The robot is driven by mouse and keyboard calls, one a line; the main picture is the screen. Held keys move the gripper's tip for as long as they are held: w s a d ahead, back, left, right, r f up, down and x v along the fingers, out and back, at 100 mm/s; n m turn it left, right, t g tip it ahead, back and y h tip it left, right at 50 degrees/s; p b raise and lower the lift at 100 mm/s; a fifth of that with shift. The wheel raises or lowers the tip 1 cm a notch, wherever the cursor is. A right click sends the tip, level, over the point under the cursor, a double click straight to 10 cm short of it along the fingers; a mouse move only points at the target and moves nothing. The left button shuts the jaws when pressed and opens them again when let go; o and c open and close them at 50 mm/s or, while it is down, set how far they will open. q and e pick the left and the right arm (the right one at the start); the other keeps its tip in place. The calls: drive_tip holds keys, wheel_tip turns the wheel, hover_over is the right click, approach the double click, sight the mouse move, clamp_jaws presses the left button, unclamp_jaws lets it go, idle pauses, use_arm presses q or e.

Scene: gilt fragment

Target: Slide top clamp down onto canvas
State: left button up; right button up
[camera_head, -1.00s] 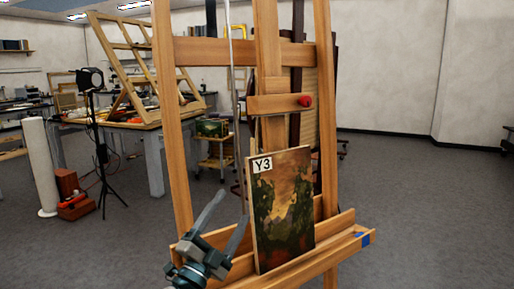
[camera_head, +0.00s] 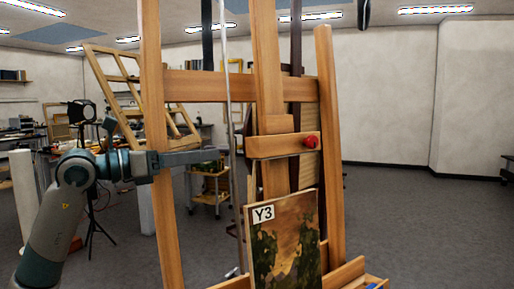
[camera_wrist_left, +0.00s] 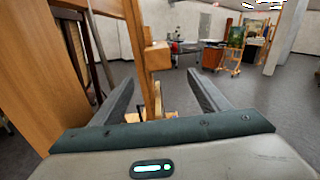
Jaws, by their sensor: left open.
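The top clamp (camera_head: 275,147) is a wooden crossbar with a red knob on the easel's central mast. It sits above the canvas (camera_head: 285,245), a dark landscape painting labelled Y3, with a gap between them. The canvas leans upright on the easel's lower ledge, and its bottom is cut off in the head view. My left gripper (camera_head: 216,156) is left of the clamp at about its height, fingers pointing right, apart from it. In the left wrist view the gripper (camera_wrist_left: 162,82) is open and empty, with a wooden block (camera_wrist_left: 158,57), likely the clamp's end, ahead. My right gripper is not seen.
The easel's left upright (camera_head: 152,110) stands beside my left gripper, and the upper crossbar (camera_head: 210,86) is above it. A thin metal rod (camera_head: 228,120) rises near the fingertips. A small cart (camera_head: 208,187) stands behind. Open floor (camera_head: 420,230) lies to the right.

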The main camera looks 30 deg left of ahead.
use_arm(q)
drive_tip(key=shift+a+r, duration=0.1)
drive_tip(key=shift+a, duration=0.1)
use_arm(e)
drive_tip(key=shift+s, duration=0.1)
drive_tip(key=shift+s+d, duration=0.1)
use_arm(q)
drive_tip(key=p, duration=0.5)
approach(252, 148)
drive_tip(key=x, duration=0.5)
drive_tip(key=shift+r, duration=0.15)
drive_tip(key=p+x, duration=0.3)
drive_tip(key=x, duration=0.4)
drive_tip(key=shift+w+f, duration=0.1)
drive_tip(key=shift+f, duration=0.1)
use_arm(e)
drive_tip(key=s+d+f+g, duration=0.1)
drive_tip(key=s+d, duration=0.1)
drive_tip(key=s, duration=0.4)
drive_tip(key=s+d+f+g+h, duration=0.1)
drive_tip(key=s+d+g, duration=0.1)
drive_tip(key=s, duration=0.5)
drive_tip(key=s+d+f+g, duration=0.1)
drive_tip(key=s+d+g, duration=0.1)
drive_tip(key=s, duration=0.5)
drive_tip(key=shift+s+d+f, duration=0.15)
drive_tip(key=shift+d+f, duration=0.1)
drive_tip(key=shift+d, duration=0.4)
